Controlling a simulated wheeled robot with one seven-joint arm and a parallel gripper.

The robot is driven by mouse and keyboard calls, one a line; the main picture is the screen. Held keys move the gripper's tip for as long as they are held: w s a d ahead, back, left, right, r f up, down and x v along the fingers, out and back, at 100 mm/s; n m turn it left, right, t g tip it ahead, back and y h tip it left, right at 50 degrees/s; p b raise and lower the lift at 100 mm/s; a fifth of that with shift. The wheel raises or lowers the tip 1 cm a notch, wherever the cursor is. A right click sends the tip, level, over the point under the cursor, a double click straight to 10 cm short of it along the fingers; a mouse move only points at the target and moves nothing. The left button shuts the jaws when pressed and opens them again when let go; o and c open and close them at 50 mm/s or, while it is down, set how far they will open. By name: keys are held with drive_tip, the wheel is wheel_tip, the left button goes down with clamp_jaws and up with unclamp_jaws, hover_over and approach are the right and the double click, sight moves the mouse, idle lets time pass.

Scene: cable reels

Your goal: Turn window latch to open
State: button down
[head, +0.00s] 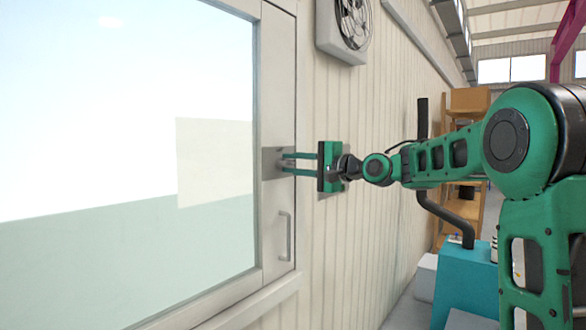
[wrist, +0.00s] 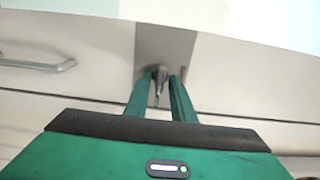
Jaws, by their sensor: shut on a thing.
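The window (head: 262,95) has a pale frame and a large glass pane at the left of the head view. Its latch sits on a grey metal plate (head: 268,163) on the frame's right side. The plate (wrist: 168,45) also shows in the wrist view, with the small dark latch knob (wrist: 160,74) in front of it. My green gripper (head: 284,164) reaches the plate from the right, its two fingers level, one above the other. In the wrist view my gripper (wrist: 162,77) is shut on the latch knob, which sits between the fingertips. The fingers partly hide it.
A grey bar handle (head: 285,236) is on the frame below the latch; it also shows in the wrist view (wrist: 38,64). A fan unit (head: 346,27) hangs on the ribbed wall above. Wooden shelves (head: 468,101) and a teal box (head: 464,275) stand at the right.

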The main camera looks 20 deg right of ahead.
drive_tip(key=shift+w+d+f, duration=0.1)
drive_tip(key=shift+d+f, duration=0.05)
drive_tip(key=shift+d, duration=0.1)
drive_tip(key=c, duration=1.8)
unclamp_jaws()
drive_tip(key=shift+c, duration=0.2)
drive_tip(key=shift+a, duration=0.1)
drive_tip(key=v, duration=1)
drive_tip(key=shift+s+d, duration=0.25)
drive_tip(key=shift+s, duration=0.05)
